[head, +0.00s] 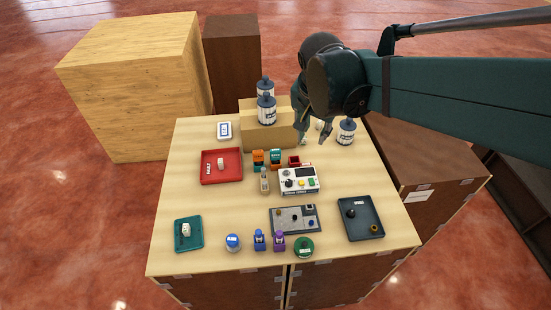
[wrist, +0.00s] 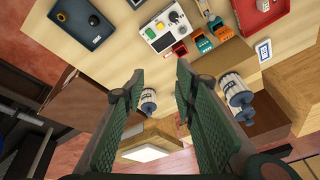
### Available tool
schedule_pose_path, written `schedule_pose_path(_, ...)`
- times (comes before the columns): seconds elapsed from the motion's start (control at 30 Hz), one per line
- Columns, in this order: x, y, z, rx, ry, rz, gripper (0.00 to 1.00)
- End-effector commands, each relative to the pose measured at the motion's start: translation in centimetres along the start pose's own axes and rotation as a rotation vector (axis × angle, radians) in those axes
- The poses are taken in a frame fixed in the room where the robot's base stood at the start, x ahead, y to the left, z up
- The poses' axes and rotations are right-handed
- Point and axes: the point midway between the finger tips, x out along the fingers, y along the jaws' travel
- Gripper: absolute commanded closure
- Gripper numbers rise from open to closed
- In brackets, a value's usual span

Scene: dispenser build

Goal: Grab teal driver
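The teal driver (head: 275,156) is a small block near the middle of the table, between an orange block (head: 258,157) and a red block (head: 294,161). In the wrist view the teal driver (wrist: 204,45) lies beyond the right fingertip, clear of it. My gripper (head: 312,132) hangs above the back right part of the table, to the right of the driver. In the wrist view my gripper (wrist: 160,75) has its two green ridged fingers apart, with nothing held between them.
A wooden step (head: 270,136) with white-and-dark canisters (head: 267,109) stands behind the driver. A white control box (head: 299,181) is in front of the red block. A red tray (head: 221,179) lies left; another canister (head: 346,132) stands at the back right. The front left tabletop has bare room.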

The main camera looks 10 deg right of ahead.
Motion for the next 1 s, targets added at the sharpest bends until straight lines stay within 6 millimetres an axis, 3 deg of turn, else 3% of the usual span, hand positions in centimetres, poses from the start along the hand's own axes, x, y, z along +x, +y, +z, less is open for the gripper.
schedule_pose_path(0.5, 5.1, -5.9, -2.0, 0.249, -0.023, 0.125, 0.71)
schedule_pose_path(1.0, 11.2, -11.5, -2.4, 0.498, 0.004, 0.251, 0.71)
